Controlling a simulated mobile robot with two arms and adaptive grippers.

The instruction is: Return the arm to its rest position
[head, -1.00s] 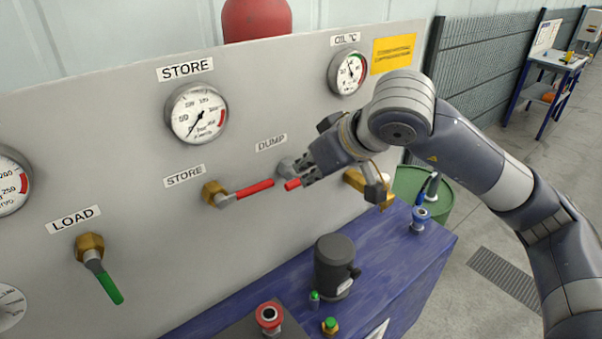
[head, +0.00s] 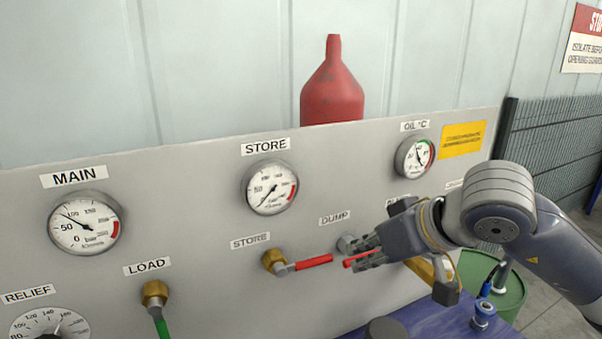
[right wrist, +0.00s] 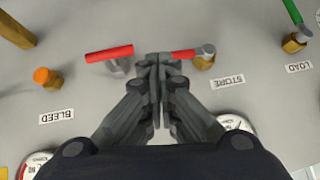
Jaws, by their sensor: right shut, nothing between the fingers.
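My right gripper (head: 366,252) is at the gauge panel, in front of the DUMP valve. In the right wrist view its fingers (right wrist: 158,62) are together with nothing between them. The DUMP valve's red handle (head: 356,260) lies beside the fingertips, partly covered in the head view; the right wrist view shows the handle (right wrist: 109,52) apart from them. The STORE valve's red handle (head: 314,262) lies sideways on the other side, with its end close to a finger in the right wrist view (right wrist: 183,53). My left gripper is in neither view.
The grey panel (head: 210,290) carries several gauges, and the LOAD valve with its green handle (head: 162,328) points down. A red bottle (head: 332,90) stands behind it. A green drum (head: 505,290) and a blue bench top (head: 440,318) are below my arm.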

